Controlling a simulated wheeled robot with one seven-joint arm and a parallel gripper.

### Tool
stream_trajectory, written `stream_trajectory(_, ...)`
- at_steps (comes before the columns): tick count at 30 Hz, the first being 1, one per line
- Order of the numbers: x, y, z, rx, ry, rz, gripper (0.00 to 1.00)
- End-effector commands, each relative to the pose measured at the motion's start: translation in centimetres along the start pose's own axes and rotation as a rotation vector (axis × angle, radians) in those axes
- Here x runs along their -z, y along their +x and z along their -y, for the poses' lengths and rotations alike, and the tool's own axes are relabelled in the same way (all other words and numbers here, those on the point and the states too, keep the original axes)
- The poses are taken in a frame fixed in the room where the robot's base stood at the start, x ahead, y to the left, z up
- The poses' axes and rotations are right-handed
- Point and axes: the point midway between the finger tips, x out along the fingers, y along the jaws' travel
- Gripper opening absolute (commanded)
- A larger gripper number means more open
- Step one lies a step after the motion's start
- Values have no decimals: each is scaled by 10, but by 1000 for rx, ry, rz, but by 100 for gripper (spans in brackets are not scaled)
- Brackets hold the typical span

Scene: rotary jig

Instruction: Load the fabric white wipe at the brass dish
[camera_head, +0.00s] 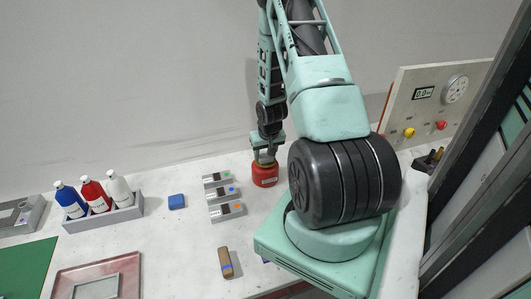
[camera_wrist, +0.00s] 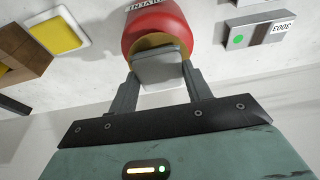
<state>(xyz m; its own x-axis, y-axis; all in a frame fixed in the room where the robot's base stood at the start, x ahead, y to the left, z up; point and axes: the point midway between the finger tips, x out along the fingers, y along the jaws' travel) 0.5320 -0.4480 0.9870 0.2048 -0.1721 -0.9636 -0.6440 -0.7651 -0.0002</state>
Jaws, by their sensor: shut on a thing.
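My gripper (camera_head: 265,152) points down at a red round container (camera_head: 265,178) on the bench. In the wrist view my gripper (camera_wrist: 160,76) has its two fingers on either side of a pale grey squarish block (camera_wrist: 159,67) and is shut on it. The block sits in front of the tan, brass-like end of the red container (camera_wrist: 156,20); whether they are joined or only overlap in the view I cannot tell. I cannot make out a separate white wipe or brass dish; my arm hides part of the bench.
Several grey boxes (camera_head: 225,211) lie left of the container, with a blue block (camera_head: 176,201) and a bottle rack (camera_head: 105,217) further left. A brown piece (camera_head: 226,262) lies in front. A yellow pad (camera_wrist: 58,33) shows in the wrist view. A control panel (camera_head: 435,100) stands right.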

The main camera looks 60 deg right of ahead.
Motion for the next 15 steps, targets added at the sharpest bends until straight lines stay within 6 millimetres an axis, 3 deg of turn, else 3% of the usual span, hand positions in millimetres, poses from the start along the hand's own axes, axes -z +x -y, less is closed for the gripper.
stream_trajectory(8,0,0,0,0,0,1,31)
stream_trajectory(15,4,-13,0,0,0,0,31)
